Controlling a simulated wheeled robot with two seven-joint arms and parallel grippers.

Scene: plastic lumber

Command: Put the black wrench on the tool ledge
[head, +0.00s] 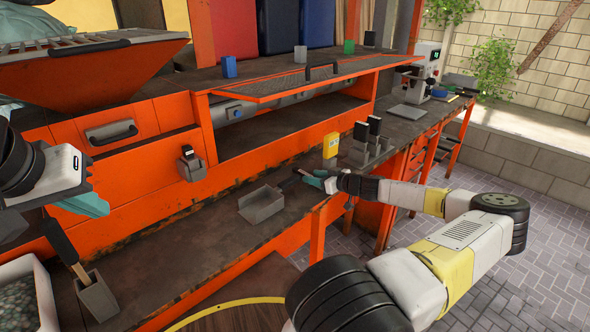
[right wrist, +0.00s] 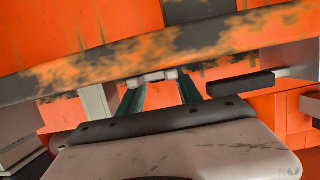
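My right gripper (head: 315,180) reaches in from the right, low over the workbench. Its two teal fingers stand apart in the right wrist view (right wrist: 160,92), with a small pale grey piece beyond the gap. A thin dark piece (head: 290,183), possibly the black wrench, lies by the fingertips next to a grey open tray (head: 262,205); I cannot tell whether it touches them. No wrench is clear in the right wrist view. Which surface is the tool ledge is unclear. My left gripper (head: 88,204) is at the far left, partly hidden, away from the tray.
A yellow box (head: 331,141) and a grey block holder (head: 368,150) with black-topped pieces stand behind my right gripper. A black-handled tool (head: 62,243) stands in a grey holder (head: 97,297) at lower left. The bench front (head: 190,262) is mostly bare.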

